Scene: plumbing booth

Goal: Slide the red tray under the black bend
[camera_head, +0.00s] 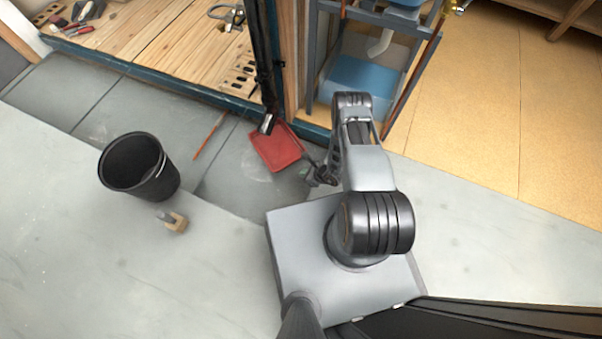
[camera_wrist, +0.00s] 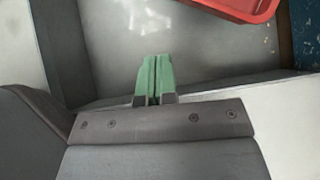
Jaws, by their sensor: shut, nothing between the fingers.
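The red tray (camera_head: 275,149) lies on the grey floor tiles near the blue frame's lower edge. Its near edge also shows at the top right of the wrist view (camera_wrist: 236,8). A black bend (camera_head: 267,124) ends above the tray's far left part, at the foot of a dark vertical pipe; the gap between them cannot be judged. My gripper (camera_head: 318,178) is low, just to the right of the tray's near corner. In the wrist view its green fingertips (camera_wrist: 154,78) are together and empty, apart from the tray.
A black bucket (camera_head: 138,166) stands to the left, with a small wooden-handled brush or block (camera_head: 172,221) beside it. A thin orange rod (camera_head: 209,136) lies on the tiles left of the tray. A blue sill (camera_head: 180,84) borders the wooden floor behind. Open floor lies in front.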

